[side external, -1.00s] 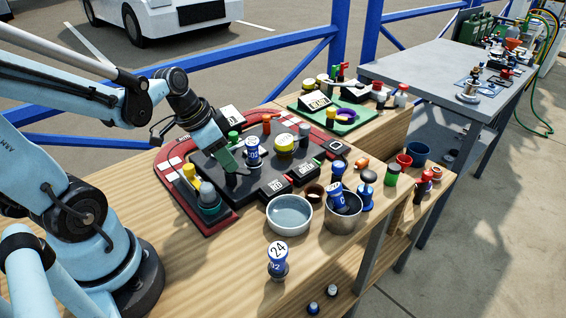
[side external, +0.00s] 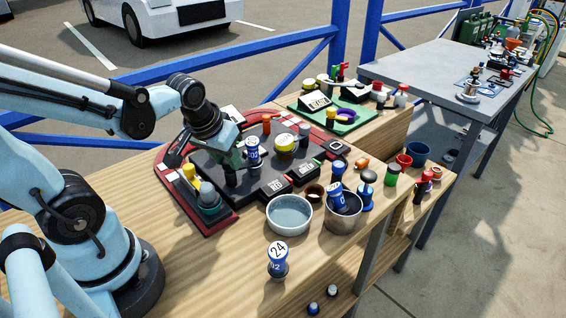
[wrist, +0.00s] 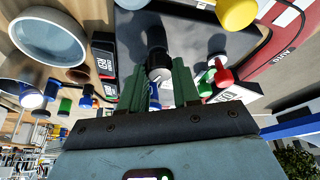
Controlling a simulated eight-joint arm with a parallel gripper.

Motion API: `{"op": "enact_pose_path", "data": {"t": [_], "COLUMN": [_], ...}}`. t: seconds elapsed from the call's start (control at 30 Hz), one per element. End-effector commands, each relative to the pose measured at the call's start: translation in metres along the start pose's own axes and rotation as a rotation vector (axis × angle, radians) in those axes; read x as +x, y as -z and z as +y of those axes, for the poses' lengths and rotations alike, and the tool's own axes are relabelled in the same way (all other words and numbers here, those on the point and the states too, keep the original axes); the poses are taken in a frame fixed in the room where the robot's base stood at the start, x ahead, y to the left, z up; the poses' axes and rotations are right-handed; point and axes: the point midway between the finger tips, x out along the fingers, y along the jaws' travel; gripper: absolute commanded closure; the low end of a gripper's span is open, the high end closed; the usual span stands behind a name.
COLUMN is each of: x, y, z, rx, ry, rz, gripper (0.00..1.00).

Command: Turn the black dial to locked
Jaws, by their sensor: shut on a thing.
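The black dial (side external: 231,179) stands upright on the dark panel (side external: 262,166) inside the red-edged console. My gripper (side external: 232,169) comes down on it from above, and its green fingers are shut on it. In the wrist view the black dial (wrist: 157,38) shows between the two green fingertips of my gripper (wrist: 159,66), with a pale end towards the camera. In the side view the gripper hides the dial's top. I cannot read a locked mark or the dial's setting.
A blue-and-white knob (side external: 253,154) stands close to the right of my gripper, with a yellow knob (side external: 285,146) beyond it.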

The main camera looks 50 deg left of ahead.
Motion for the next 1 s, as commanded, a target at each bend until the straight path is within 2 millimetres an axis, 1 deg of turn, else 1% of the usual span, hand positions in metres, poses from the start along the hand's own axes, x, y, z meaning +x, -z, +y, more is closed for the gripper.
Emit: {"op": "enact_pose_path", "data": {"t": [0.2,0.5,0.73,1.0], "x": [0.0001,0.0003,0.0003,0.0003], "y": [0.0004,0.0007,0.0008,0.0006], "z": [0.0022,0.0026,0.0026,0.0025], "rx": [-0.159,-0.31,-0.358,-0.369], "ry": [0.065,0.126,0.146,0.15], "rz": [0.001,-0.001,0.0,-0.001], "gripper": [0.99,0.99,0.99,0.99]}}
